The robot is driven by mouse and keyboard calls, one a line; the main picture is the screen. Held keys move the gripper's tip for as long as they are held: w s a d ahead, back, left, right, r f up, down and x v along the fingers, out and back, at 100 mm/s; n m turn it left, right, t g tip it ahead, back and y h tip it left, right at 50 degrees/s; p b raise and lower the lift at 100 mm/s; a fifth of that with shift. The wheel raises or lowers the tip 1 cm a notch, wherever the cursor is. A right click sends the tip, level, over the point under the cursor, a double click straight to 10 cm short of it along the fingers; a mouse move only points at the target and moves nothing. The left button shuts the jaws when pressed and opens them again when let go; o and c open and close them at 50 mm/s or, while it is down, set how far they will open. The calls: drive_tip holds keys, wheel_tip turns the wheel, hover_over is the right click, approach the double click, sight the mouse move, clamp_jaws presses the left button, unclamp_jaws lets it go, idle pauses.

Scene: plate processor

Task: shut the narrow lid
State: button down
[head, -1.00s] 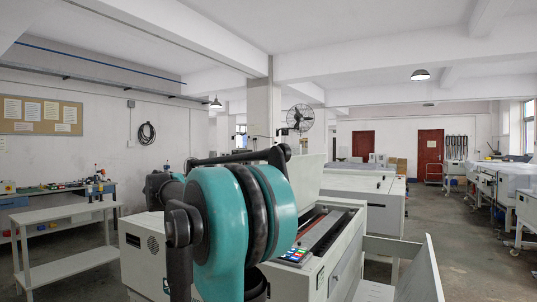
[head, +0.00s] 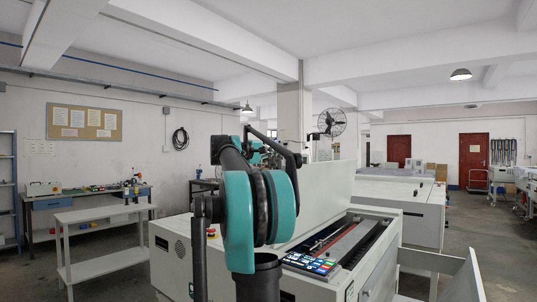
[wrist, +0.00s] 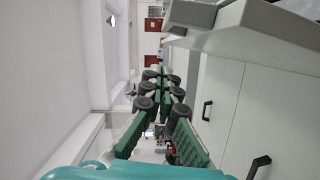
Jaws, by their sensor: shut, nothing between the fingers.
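A long pale lid (head: 325,195) stands raised at the back of the plate processor (head: 185,262) in the head view. The processor's long opening (head: 350,236) is uncovered in front of it. I take this raised lid to be the narrow lid. My arm stands in front of the lid's left part and hides it. In the wrist view my gripper (wrist: 160,77) has its green fingers together and empty. It is beside a pale cabinet side (wrist: 222,85) on the right and touches nothing that I can see. The gripper cannot be made out clearly in the head view.
A control panel (head: 309,263) with coloured keys is at the opening's near end. A red button (head: 211,232) is on the left top. Another pale machine (head: 412,205) stands behind. A white trolley table (head: 100,215) is at left. Floor is free between table and processor.

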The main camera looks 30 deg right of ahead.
drive_tip(key=s+d, duration=0.2)
drive_tip(key=s, duration=0.1)
drive_tip(key=shift+s+d+f, duration=0.2)
drive_tip(key=shift+s+f, duration=0.05)
drive_tip(key=shift+f, duration=0.15)
